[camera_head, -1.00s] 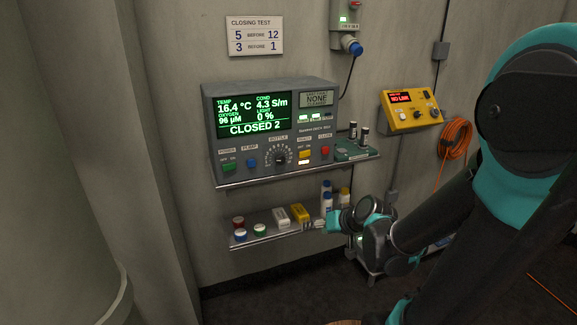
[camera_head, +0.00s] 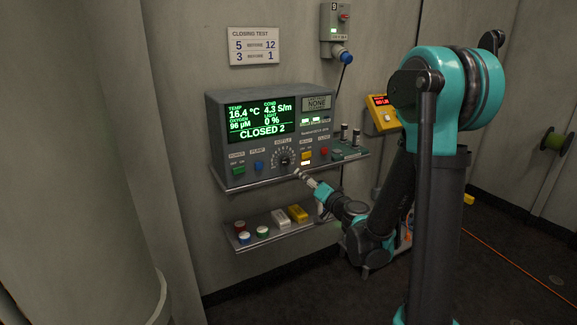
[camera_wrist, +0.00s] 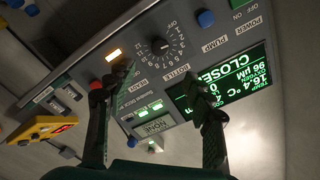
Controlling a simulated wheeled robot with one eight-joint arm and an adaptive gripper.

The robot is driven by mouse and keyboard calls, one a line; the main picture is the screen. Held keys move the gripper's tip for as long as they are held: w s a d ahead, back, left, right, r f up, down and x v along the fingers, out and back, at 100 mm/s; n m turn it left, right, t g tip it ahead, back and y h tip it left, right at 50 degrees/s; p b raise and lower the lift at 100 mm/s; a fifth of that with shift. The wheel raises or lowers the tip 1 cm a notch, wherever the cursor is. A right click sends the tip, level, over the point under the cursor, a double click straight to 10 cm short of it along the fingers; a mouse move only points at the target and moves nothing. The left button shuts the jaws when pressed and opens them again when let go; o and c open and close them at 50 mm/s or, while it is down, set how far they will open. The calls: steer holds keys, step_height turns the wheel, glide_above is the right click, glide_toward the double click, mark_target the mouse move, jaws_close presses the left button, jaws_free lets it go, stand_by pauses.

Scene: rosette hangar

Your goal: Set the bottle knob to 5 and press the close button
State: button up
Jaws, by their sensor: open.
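The grey control unit (camera_head: 214,131) stands on the upper shelf, and its green screen reads "CLOSED 2". Its dark round bottle knob (camera_head: 285,158) is at the lower middle of the panel; the numbered dial (camera_wrist: 158,45) shows upside down in the wrist view. I cannot read the pointer's exact number. The red close button (camera_head: 324,152) is right of the knob; one finger partly covers it in the wrist view (camera_wrist: 96,84). My gripper (camera_head: 299,174) is open and empty, just below and in front of the knob, its fingers (camera_wrist: 157,80) spread with the dial seen between them.
A green holder (camera_head: 350,153) stands right of the unit. The lower shelf (camera_head: 262,243) holds several jars and boxes below my arm. A wall sign (camera_head: 254,46) hangs above.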

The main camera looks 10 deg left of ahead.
mark_target(286, 162)
steer(key=x, duration=1.3)
steer(key=shift+w+a, duration=0.15)
steer(key=shift+a, duration=0.05)
steer(key=shift+c, duration=0.4)
steer(key=c, duration=1.1)
steer(key=shift+m, duration=0.3)
steer(key=m, duration=0.5)
steer(key=shift+m, duration=0.4)
steer(key=m, duration=0.5)
steer(key=shift+r, duration=0.1)
steer(key=shift+m, duration=0.3)
